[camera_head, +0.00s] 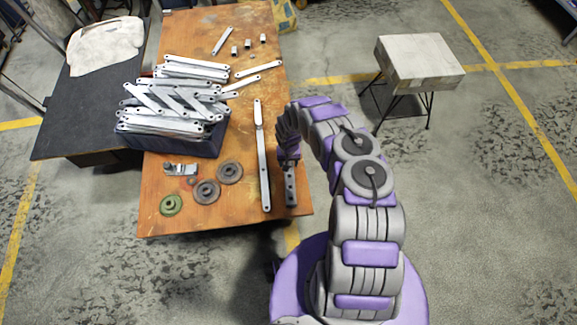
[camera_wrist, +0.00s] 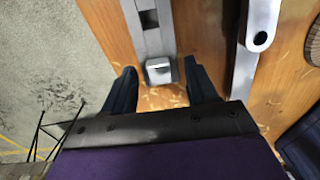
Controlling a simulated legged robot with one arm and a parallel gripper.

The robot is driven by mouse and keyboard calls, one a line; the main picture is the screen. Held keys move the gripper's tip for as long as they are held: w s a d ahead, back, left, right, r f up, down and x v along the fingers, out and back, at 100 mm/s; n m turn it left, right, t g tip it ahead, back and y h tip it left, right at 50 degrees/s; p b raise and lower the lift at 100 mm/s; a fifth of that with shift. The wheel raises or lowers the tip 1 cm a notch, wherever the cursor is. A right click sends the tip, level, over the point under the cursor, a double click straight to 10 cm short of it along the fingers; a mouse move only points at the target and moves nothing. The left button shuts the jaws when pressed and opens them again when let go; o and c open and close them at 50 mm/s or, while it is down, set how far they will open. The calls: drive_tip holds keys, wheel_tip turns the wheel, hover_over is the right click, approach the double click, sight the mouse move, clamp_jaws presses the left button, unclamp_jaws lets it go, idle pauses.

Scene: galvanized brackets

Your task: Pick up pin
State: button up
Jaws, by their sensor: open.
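A small silver block-like piece, which may be the pin (camera_wrist: 160,73), lies at the near end of a slotted metal bracket (camera_wrist: 146,20) in the wrist view. I cannot tell whether the two are joined. My gripper (camera_wrist: 160,68) is open, with one dark finger on each side of this piece and a gap visible at both sides. In the head view my gripper (camera_head: 288,153) is over the table's right edge, at the far end of the slotted bracket (camera_head: 290,186), and hides the small piece. Several small metal cylinders (camera_head: 248,45) stand at the table's far end.
The wooden table (camera_head: 225,218) holds a long flat bar (camera_head: 262,155) left of my gripper, a dark crate (camera_head: 205,147) heaped with metal bars, round gears (camera_head: 206,192) and a small metal part (camera_head: 181,169). A stool (camera_head: 420,62) stands on the floor to the right.

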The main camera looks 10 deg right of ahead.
drive_tip(key=shift+c, duration=0.4)
clamp_jaws()
drive_tip(key=shift+r, duration=0.15)
